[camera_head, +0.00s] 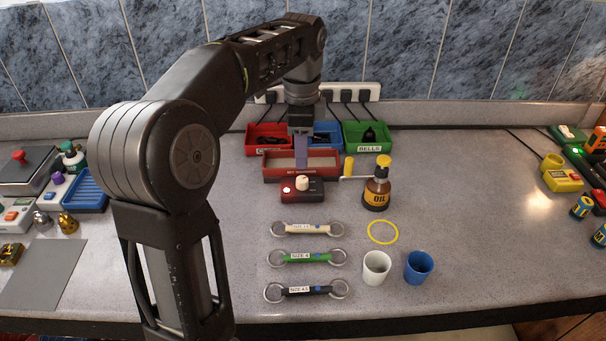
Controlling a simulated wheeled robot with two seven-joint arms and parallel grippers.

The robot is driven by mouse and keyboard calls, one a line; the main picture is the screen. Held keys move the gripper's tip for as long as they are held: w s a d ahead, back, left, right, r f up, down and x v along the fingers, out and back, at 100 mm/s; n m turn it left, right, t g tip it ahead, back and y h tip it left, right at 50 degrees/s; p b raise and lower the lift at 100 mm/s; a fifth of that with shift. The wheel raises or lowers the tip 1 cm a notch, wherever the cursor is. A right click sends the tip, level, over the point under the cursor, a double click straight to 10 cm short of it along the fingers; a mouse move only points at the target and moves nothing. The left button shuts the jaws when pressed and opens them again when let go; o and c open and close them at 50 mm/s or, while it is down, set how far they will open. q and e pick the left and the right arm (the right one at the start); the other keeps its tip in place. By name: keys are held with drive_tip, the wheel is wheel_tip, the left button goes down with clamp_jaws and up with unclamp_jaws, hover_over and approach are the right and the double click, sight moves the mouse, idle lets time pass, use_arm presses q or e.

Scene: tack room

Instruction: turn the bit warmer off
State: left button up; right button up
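The bit warmer (335,161) is a red tray with a grey inside, near the back of the counter. A small dark red control box (316,192) stands just in front of it, with a cream knob (302,183) on top and a small light spot at its left. My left gripper (301,166) points down over the warmer, behind the knob and apart from it in the picture. Its fingers show as one narrow grey-violet strip, so their opening is unclear. No object shows in it. My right gripper is out of view.
Red, blue and green bins (367,135) stand behind the warmer. An oil bottle (376,190) with a yellow cap stands right of the control box. Several bits (300,258), a white cup (376,267) and a blue cup (418,266) lie in front.

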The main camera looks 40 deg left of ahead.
sight(301, 179)
use_arm(q)
drive_tip(key=shift+f, duration=0.1)
wheel_tip(301, 179, down, 8)
drive_tip(key=shift+w+a+r, duration=0.1)
drive_tip(key=shift+a+r, duration=0.05)
idle(0.4)
drive_tip(key=shift+c, duration=0.5)
clamp_jaws()
